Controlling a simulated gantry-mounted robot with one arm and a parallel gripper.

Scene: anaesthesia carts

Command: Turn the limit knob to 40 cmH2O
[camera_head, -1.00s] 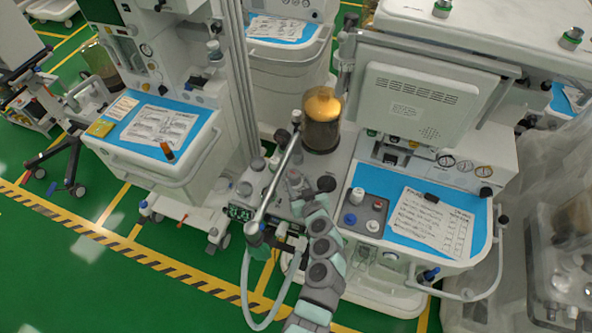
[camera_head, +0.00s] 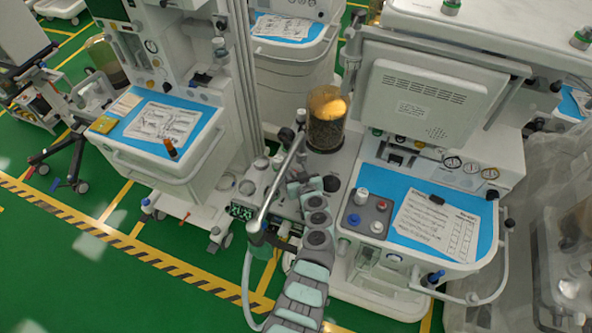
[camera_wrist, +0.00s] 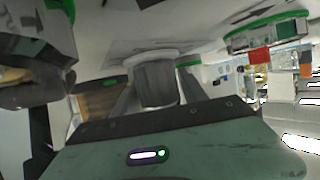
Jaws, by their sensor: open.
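In the wrist view a ribbed grey knob (camera_wrist: 155,84) with a pale rim stands in the middle, just ahead of my gripper (camera_wrist: 157,90). One finger is on each side of it, and the jaws are open. Whether a finger touches the knob cannot be told. No scale or pressure mark can be read. In the head view my arm reaches up from the bottom to the machine's knob and hose area; the gripper and the knob cannot be made out there.
A slanted metal tube (camera_head: 279,180) and an amber-topped canister (camera_head: 327,118) stand close to my arm. A grey switch box (camera_head: 367,214) and a paper sheet (camera_head: 436,226) lie on the blue worktop to the right. Another cart (camera_head: 160,130) stands left. Green floor is free at lower left.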

